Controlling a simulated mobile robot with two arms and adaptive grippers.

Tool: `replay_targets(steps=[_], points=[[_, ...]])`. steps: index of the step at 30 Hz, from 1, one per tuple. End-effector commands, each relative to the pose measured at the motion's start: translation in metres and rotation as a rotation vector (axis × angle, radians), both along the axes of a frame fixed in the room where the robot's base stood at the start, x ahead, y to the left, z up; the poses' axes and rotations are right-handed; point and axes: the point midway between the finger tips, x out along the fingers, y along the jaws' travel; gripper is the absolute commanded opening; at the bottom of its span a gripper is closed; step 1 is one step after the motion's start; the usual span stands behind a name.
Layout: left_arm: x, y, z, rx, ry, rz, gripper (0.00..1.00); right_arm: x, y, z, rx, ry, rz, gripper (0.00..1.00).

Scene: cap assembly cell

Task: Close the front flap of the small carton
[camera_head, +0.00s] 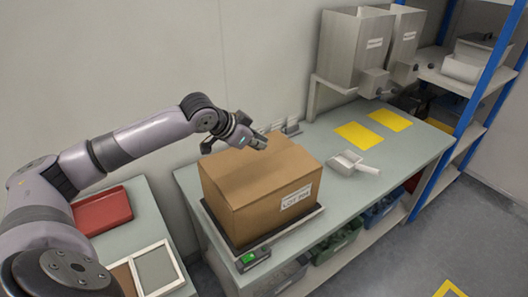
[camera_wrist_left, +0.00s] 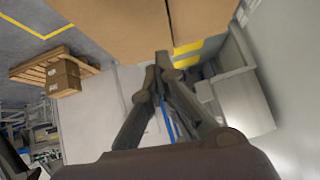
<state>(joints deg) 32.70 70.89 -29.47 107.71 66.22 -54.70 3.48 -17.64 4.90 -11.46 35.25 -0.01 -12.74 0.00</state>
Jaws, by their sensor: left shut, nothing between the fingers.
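The small carton (camera_head: 240,187) is a brown cardboard box with a white label on its front right. It stands on a dark platform (camera_head: 277,233) on the bench. Its top looks covered by cardboard; I cannot tell whether the front flap lies fully flat. My left gripper (camera_head: 262,142) is shut and empty, low over the far part of the carton's top. In the left wrist view the closed fingertips (camera_wrist_left: 163,60) are close to the carton's cardboard (camera_wrist_left: 115,22), where a seam shows; contact cannot be told. My right gripper is not in view.
A green-lit display box (camera_head: 247,259) sits at the platform's front. A white scoop (camera_head: 350,161) lies right of the carton. Yellow mats (camera_head: 356,136) and grey hoppers (camera_head: 352,45) are at the back right. A red tray (camera_head: 102,212) is on the left table.

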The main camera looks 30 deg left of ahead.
Motion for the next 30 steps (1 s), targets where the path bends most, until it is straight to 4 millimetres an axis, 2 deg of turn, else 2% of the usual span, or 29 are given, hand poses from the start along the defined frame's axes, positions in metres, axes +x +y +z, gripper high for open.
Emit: replay_targets(steps=[4, 7, 12, 25, 30], points=[[0.021, -0.008, -0.019, -0.003, 0.001, -0.001, 0.00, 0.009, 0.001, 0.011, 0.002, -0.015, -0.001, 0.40], [0.019, -0.003, -0.037, 0.002, 0.004, -0.001, 0.00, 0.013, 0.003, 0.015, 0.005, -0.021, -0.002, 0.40], [0.021, -0.001, -0.054, 0.001, 0.000, -0.001, 0.00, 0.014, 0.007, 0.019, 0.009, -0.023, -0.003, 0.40], [0.021, 0.000, -0.059, 0.001, 0.000, -0.001, 0.00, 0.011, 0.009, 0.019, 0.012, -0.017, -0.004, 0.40], [0.022, 0.003, -0.063, -0.001, 0.002, 0.000, 0.00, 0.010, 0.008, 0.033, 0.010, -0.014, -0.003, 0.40]])
